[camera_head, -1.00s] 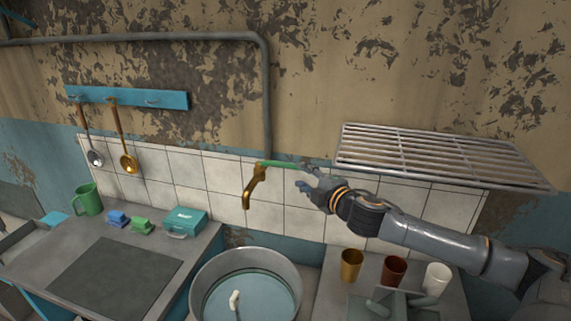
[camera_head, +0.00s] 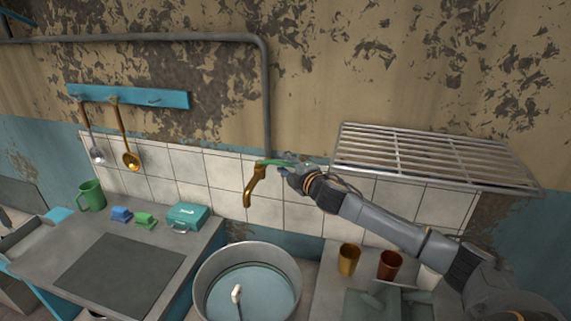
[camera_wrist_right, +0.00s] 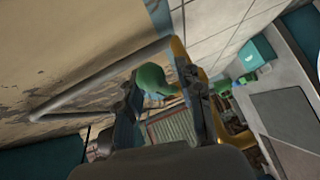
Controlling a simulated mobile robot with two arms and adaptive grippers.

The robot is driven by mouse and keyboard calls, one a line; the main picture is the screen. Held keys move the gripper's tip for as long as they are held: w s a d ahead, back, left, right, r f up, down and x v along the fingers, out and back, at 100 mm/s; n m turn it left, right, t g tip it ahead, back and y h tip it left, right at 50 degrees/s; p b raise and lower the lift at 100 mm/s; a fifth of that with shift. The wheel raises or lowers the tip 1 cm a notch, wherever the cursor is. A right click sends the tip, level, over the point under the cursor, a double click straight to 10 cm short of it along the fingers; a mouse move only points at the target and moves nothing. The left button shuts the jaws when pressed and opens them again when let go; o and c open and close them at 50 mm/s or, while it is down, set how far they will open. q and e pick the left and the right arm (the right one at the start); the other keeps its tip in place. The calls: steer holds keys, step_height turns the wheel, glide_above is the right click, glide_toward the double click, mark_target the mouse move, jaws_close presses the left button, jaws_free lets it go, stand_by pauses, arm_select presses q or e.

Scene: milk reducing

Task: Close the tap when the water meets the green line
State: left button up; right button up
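The brass tap (camera_head: 254,188) with a green handle (camera_head: 277,162) juts from the tiled wall. No stream shows below its spout. Under it stands a round metal basin (camera_head: 208,268) holding bluish water (camera_head: 262,294); a dark line runs around its inner wall, but I cannot tell if it is green. My right gripper (camera_head: 289,168) is at the handle's right end. In the right wrist view the fingers (camera_wrist_right: 163,98) are spread on both sides of the green handle (camera_wrist_right: 151,80); firm contact cannot be made out. My left gripper is not in view.
Cups (camera_head: 349,258) stand on the right counter. A teal box (camera_head: 187,217) and a green mug (camera_head: 91,195) are on the left counter. A white object (camera_head: 237,294) is in the basin.

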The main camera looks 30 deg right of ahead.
jaws_close()
steer(key=shift+a+f, duration=0.1)
steer(key=shift+s+a+m+h, duration=0.1)
steer(key=shift+m+h, duration=0.2)
steer(key=shift+h, duration=0.1)
steer(key=shift+s+a+m+g+h+b, duration=0.25)
steer(key=shift+a+m+h, duration=0.2)
steer(key=shift+m+h, duration=0.4)
steer(key=shift+s+a+m+g+h+b, duration=0.15)
steer(key=shift+s+a+m+g+h, duration=0.3)
steer(key=shift+h, duration=0.6)
steer(key=shift+w, duration=0.15)
jaws_free()
